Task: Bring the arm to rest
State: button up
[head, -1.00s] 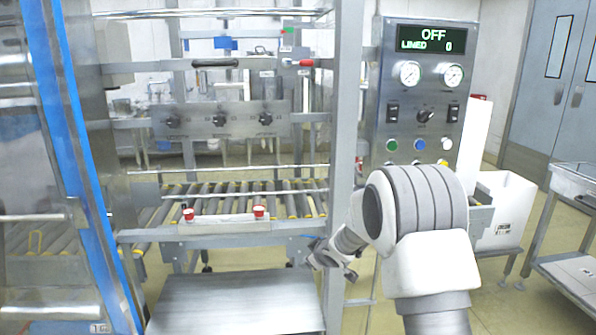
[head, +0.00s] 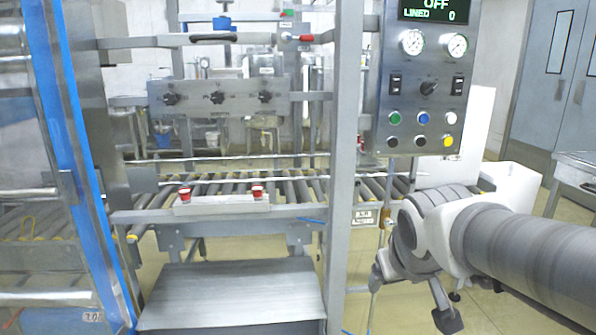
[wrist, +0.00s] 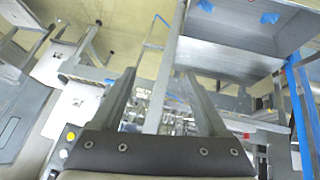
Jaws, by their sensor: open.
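My arm reaches in from the right edge of the head view, with my gripper (head: 412,300) pointing down in front of the machine frame's right side. The two fingers are spread apart with nothing between them. The wrist view also shows my gripper (wrist: 160,78) open and empty, both fingers clear of any object. My gripper appears apart from the machine, though its exact distance to the frame post is hard to tell.
A steel frame post (head: 343,170) stands left of my gripper. The control panel (head: 425,95) reads OFF and LINED 0. A roller conveyor (head: 300,190) and a steel platform (head: 232,290) lie left. A white bin (head: 512,180) and a steel cart (head: 578,172) stand right.

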jog(key=s+a+f+m+g+y+b, duration=0.1)
jog(key=s+f, duration=0.2)
jog(key=s, duration=0.4)
jog(key=s+a+f+b, duration=0.1)
jog(key=s+f+b, duration=0.1)
jog(key=s, duration=0.5)
notch_tip(320, 180, up, 26)
jog(key=p, duration=2.7)
jog(key=shift+w+r, duration=0.2)
jog(key=shift+w, duration=0.2)
